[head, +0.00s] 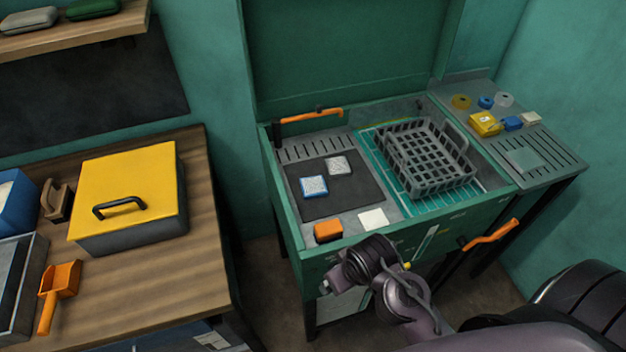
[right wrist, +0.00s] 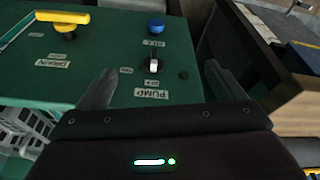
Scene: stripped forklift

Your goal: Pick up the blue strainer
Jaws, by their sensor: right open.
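A small square piece with a blue rim and a pale speckled face (head: 314,186), which looks like the blue strainer, lies flat on the dark mat (head: 352,198) of the green station in the head view. A similar grey-rimmed piece (head: 338,165) lies just behind it, to the right. My right arm reaches in from the lower right, in front of the station; its jaws are not clear there. In the right wrist view my right gripper (right wrist: 157,68) is open and empty, facing the green front panel. The strainer is not in that view. My left gripper is not in view.
A grey basket (head: 425,158) stands right of the mat; an orange block (head: 328,231) and white card (head: 373,219) lie at the front edge. The raised lid (head: 340,60) stands behind. The panel carries a yellow handle (right wrist: 62,19), blue button (right wrist: 156,26) and black switch (right wrist: 152,65).

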